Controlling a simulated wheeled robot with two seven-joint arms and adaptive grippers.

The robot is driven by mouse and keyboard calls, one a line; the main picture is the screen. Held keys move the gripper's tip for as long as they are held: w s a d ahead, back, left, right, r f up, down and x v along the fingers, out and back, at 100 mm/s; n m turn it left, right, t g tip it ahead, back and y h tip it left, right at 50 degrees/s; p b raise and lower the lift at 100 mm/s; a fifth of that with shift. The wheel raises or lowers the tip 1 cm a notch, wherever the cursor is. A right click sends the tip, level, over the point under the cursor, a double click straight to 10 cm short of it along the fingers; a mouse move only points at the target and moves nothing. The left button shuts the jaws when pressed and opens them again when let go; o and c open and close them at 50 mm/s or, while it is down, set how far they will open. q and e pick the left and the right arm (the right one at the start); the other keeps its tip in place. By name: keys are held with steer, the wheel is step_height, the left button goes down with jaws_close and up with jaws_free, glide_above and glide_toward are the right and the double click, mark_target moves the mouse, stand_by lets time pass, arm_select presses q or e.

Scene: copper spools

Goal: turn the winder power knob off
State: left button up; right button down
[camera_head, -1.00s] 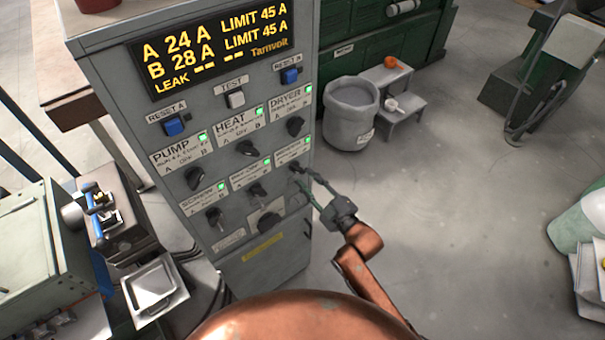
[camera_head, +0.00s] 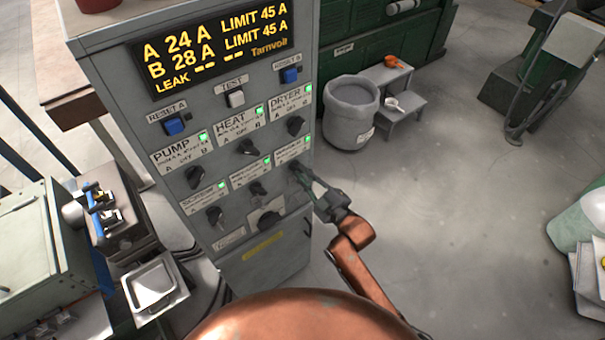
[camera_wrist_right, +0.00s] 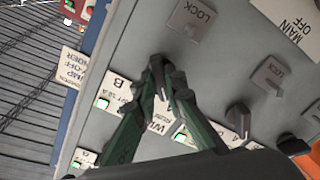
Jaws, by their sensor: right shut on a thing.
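The grey control cabinet (camera_head: 262,262) has rows of black rotary knobs under small labels. The winder knob (camera_head: 295,167) is at the right end of the second knob row, and a green lamp (camera_head: 307,138) is lit by its label. My right gripper (camera_head: 301,174) reaches it from the lower right and is shut on it. In the right wrist view the green fingers (camera_wrist_right: 163,88) close around the dark knob, beside a label with "WI" and "B" partly showing. The fingers hide most of the knob, so I cannot tell its setting. My left gripper is out of view.
The pump knob (camera_head: 194,177), heat knob (camera_head: 247,147) and dryer knob (camera_head: 296,125) are in the row above. Another knob (camera_head: 257,188) sits close to the left.

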stand_by(0.4)
steer(key=m+p, duration=0.4)
steer(key=shift+r, duration=0.1)
steer(key=shift+m+p, duration=1.6)
steer(key=shift+m, duration=0.8)
steer(key=c, duration=2)
jaws_free()
